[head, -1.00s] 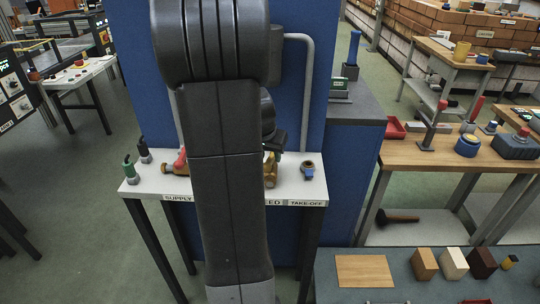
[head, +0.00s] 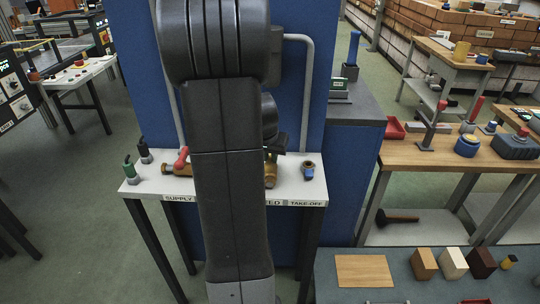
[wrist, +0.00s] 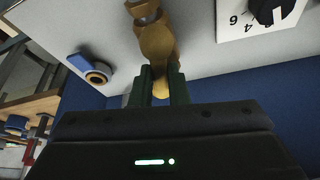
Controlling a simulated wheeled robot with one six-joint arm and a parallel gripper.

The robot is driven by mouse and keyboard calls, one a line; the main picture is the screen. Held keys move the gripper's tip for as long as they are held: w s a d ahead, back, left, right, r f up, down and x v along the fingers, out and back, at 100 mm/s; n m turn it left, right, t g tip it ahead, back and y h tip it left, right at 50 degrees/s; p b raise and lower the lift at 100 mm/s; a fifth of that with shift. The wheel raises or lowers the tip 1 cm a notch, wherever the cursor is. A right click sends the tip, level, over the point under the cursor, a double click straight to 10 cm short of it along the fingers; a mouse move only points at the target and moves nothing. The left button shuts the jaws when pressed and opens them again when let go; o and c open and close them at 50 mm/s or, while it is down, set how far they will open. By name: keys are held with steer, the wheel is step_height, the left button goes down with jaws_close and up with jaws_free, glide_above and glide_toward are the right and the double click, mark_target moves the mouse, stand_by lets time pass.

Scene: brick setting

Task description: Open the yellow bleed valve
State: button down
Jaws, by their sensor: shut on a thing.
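The bleed valve shows in the wrist view as a brass body (wrist: 157,42) with a yellow handle (wrist: 161,88) below it. My gripper (wrist: 162,78) has its two dark green fingers shut on the yellow handle, one on each side. In the head view my arm hides most of the valve; only part of the brass body (head: 270,174) shows at the arm's right edge. How far the handle is turned cannot be told.
On the same white bench, a red-handled valve (head: 181,158) stands left of my arm and a blue-collared take-off fitting (head: 308,170) stands right. Green (head: 130,171) and black (head: 145,152) fittings are at the left end. A blue panel (head: 300,100) rises behind.

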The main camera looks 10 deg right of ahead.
steer(key=shift+d+n+t+y+p, duration=0.1)
steer(key=shift+n+t+y+p, duration=0.35)
steer(key=shift+n, duration=0.95)
steer(key=c, duration=1.4)
jaws_free()
steer(key=v, duration=1.3)
steer(key=shift+r, duration=0.45)
steer(key=shift+w, duration=0.1)
